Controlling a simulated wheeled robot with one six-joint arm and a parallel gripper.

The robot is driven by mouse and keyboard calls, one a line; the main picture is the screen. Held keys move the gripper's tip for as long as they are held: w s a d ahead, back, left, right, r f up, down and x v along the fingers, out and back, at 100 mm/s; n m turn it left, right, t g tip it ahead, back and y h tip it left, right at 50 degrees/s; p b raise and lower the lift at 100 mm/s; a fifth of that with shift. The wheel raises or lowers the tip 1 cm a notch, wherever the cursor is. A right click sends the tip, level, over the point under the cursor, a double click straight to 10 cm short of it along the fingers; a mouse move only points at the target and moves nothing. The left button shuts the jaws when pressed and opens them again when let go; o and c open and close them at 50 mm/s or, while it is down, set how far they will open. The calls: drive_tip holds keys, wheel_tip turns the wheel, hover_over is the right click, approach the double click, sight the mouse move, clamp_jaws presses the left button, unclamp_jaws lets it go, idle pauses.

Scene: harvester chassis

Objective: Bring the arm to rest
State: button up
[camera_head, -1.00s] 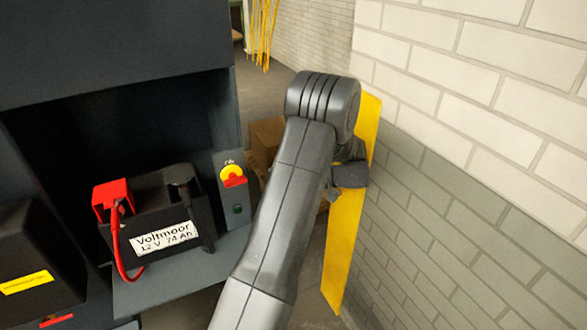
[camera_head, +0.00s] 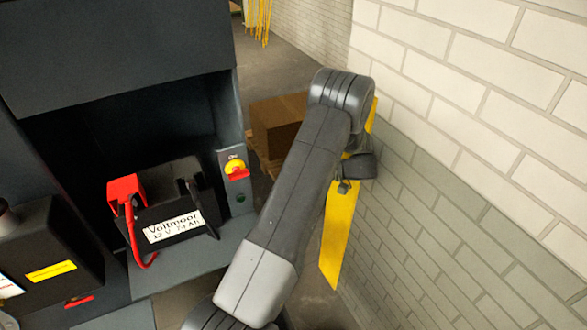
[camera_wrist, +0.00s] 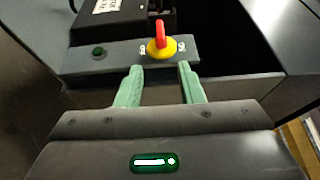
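My arm (camera_head: 300,170) reaches up the middle of the head view, with its bent joint near the brick wall. My gripper (camera_wrist: 161,67) shows in the wrist view with two green fingers spread apart and nothing between them. Its fingertips point toward the panel with the red and yellow rotary switch (camera_wrist: 162,46), and a gap shows between them and the switch. The switch also shows in the head view (camera_head: 236,170), right of the battery. In the head view the fingers are hidden by the arm.
The Voltmoor battery (camera_head: 175,220) with a red terminal cover (camera_head: 125,190) sits in the dark chassis bay (camera_head: 60,135). A brick wall (camera_head: 480,130) is close on the right, with a yellow strip (camera_head: 340,240) beside the arm. A cardboard box (camera_head: 275,122) stands behind.

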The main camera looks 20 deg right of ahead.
drive_tip(key=shift+a+f+b, duration=0.15)
drive_tip(key=shift+b, duration=0.3)
drive_tip(key=b+x, duration=0.7)
drive_tip(key=b, duration=0.6)
idle(0.3)
